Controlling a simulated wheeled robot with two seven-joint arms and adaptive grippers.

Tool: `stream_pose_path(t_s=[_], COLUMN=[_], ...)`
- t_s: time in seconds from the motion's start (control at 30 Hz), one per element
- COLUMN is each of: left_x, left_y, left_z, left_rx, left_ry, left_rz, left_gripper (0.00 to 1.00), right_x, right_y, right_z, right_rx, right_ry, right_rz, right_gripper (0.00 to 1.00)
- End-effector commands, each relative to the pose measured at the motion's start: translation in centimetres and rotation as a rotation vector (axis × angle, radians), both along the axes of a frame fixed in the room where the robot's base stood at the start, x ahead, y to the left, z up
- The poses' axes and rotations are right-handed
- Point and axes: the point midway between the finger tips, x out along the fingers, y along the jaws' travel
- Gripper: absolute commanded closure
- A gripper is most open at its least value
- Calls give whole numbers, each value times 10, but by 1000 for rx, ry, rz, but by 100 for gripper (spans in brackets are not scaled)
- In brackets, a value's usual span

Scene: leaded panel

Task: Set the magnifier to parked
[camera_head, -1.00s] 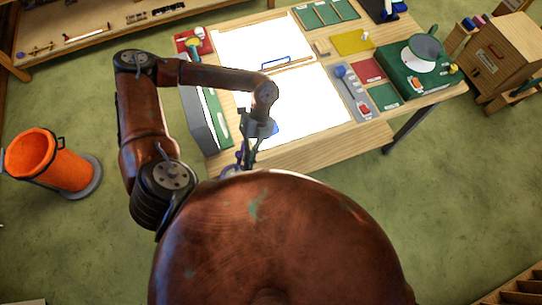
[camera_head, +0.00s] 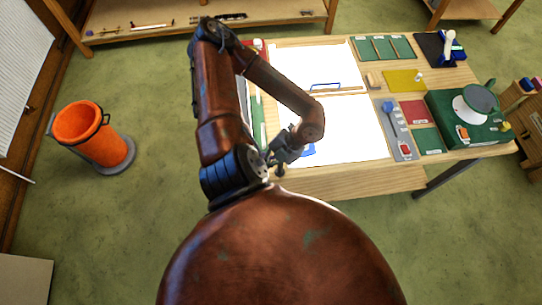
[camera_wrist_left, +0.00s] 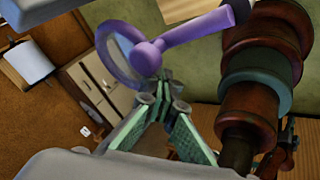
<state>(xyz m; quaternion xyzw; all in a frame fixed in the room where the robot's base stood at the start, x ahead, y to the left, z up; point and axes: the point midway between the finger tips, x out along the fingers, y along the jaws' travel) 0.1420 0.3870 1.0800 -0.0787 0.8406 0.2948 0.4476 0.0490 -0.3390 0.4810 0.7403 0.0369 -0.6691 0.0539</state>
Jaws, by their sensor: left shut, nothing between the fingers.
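The magnifier (camera_wrist_left: 118,58) shows in the left wrist view as a purple ring with a clear lens, a round purple knob and a purple arm running to the upper right. My left gripper (camera_wrist_left: 163,88) is shut and empty, its green-padded fingertips just below the knob in that view. Whether they touch it I cannot tell. In the head view my left gripper (camera_head: 279,168) is over the near left edge of the workbench (camera_head: 350,181), and I cannot make out the magnifier there. My right gripper is not in view.
A white lit panel (camera_head: 345,130) covers the middle of the bench. A grey switch box (camera_head: 396,130), red and green pads and a green unit (camera_head: 465,115) stand at its right. An orange bin (camera_head: 90,135) stands on the floor at left, with free floor around it.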

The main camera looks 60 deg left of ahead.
Motion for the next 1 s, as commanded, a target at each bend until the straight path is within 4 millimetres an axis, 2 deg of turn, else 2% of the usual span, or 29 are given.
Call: stream_pose_path(t_s=[0.4, 1.0], left_x=[-5, -4], left_y=[13, 8], left_z=[0, -1], left_rx=[1, -2], left_ry=[1, 0], left_rz=[10, 11], left_gripper=[100, 100], right_x=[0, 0], right_y=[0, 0], right_z=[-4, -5], right_rx=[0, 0], right_ry=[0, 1], right_rz=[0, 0], right_gripper=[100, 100])
